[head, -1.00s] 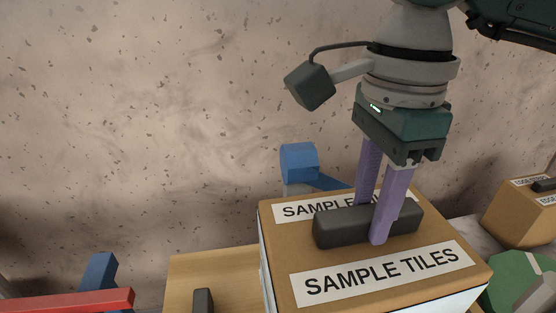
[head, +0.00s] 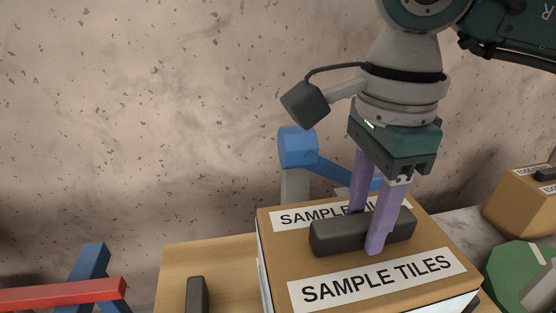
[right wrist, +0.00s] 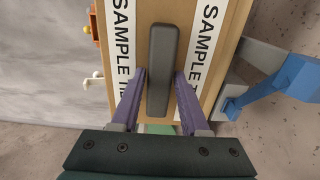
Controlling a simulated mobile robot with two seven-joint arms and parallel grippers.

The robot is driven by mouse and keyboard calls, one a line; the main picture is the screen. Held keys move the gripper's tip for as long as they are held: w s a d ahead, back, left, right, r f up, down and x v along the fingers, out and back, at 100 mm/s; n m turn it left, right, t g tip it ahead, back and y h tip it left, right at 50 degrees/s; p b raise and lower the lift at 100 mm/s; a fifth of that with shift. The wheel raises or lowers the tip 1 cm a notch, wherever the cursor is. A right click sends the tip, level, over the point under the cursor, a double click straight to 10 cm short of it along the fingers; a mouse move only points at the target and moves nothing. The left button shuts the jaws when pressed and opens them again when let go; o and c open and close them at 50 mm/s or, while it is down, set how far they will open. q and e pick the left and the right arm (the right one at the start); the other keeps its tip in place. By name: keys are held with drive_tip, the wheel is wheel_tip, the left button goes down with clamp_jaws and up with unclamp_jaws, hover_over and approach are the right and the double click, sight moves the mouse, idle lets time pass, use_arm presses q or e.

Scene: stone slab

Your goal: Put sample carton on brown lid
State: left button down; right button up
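The sample carton (head: 345,272), with a brown top marked SAMPLE TILES and a black bar handle, stands in the lower middle of the head view. In the right wrist view the handle (right wrist: 160,60) lies between the fingers. A brown lid (head: 222,268) with a black handle shows left of the carton and partly behind it. The carton's underside is hidden, so I cannot tell whether it touches the lid. My left gripper is out of view.
A blue and grey object (head: 297,147) stands behind the carton. A red bar (head: 62,293) and a blue piece (head: 90,270) are at the lower left. A smaller carton (head: 525,207) and a green octagonal object (head: 512,270) are at the right. A speckled wall closes the back.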

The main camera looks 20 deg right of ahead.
drive_tip(key=o, duration=0.3)
drive_tip(key=shift+r+p, duration=0.3)
wheel_tip(320, 180, up, 12)
drive_tip(key=shift+f+b, duration=0.15)
drive_tip(key=shift+b, duration=0.35)
